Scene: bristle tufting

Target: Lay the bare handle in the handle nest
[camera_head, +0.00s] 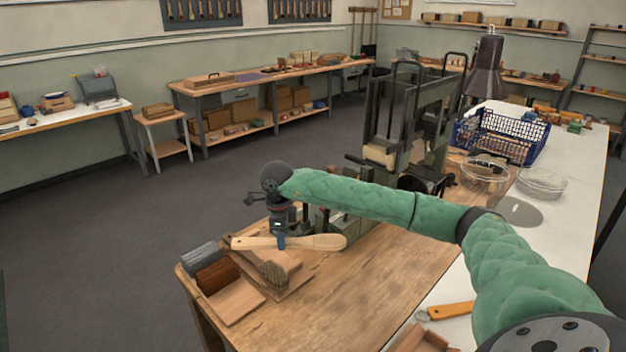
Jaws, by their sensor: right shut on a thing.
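A pale wooden bare handle (322,242) with a paddle-shaped right end and a narrower left end is in the camera_head view. My right gripper (281,242) is shut around its middle, pointing down, and holds it roughly level across the picture. It appears above the workbench near the wooden trays; whether it touches anything below is hard to tell. A grey-green machine fixture (345,226) stands just behind the handle, partly hidden by my arm. I cannot clearly make out the handle nest. My left gripper is out of view.
Wooden trays (238,302) at the bench's left corner hold a brown bristle bundle (218,275), a grey roll (200,254) and a brush tuft (272,274). A dark green machine (438,125) stands behind. An orange-handled tool (450,311) lies at front right. The bench centre (345,290) is clear.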

